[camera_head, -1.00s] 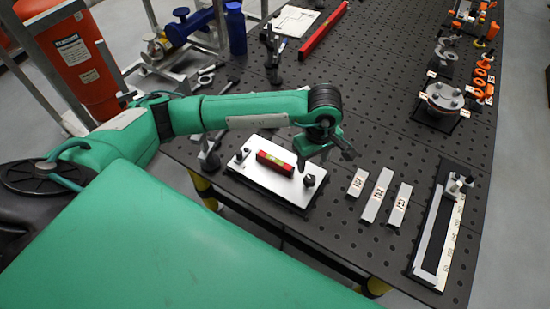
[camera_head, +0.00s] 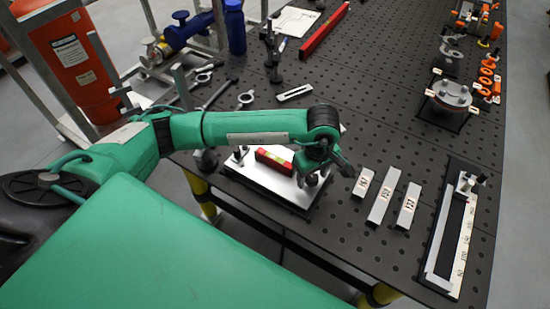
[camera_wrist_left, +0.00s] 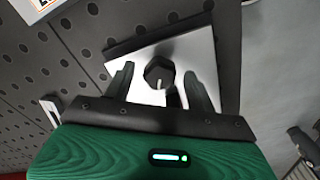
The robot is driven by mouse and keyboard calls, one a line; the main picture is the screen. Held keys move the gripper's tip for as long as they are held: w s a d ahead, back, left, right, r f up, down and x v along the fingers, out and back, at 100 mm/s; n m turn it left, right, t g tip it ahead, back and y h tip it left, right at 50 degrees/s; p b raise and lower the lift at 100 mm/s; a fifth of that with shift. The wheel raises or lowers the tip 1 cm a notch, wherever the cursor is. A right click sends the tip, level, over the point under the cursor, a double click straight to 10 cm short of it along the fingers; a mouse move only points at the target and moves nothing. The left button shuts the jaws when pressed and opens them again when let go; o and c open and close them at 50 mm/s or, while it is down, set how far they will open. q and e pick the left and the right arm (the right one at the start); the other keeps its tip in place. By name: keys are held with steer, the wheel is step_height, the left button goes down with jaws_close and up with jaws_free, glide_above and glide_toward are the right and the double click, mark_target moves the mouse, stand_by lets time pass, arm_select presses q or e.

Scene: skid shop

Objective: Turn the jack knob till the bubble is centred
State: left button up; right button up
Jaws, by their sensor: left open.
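A white plate on a dark base (camera_head: 262,177) lies at the table's near edge. A red spirit level with a green vial (camera_head: 274,160) lies on it; its bubble is too small to read. The dark jack knob (camera_head: 312,179) is at the plate's right end, partly hidden by my left gripper (camera_head: 326,176). In the left wrist view the faceted dark knob (camera_wrist_left: 158,73) with a pale mark appears between the two spread fingers of my open left gripper (camera_wrist_left: 160,84). I see gaps on both sides; whether the fingertips are level with it I cannot tell. My right gripper is out of view.
Several labelled grey blocks (camera_head: 380,202) lie just right of the plate. A long gauge fixture (camera_head: 443,250) stands farther right. A second dark post (camera_head: 240,152) stands at the plate's left end. Wrenches and a stand lie behind; bare perforated tabletop lies beyond the blocks.

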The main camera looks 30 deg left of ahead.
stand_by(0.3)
arm_select(q)
steer(key=shift+b, duration=0.5)
steer(key=c, duration=0.9)
steer(key=shift+f+m+b, duration=0.1)
steer(key=shift+m+b, duration=0.2)
steer(key=shift+b, duration=0.15)
steer(key=shift+s+f+m+b, duration=0.1)
steer(key=shift+m+b, duration=1.8)
steer(key=shift+b, duration=0.6)
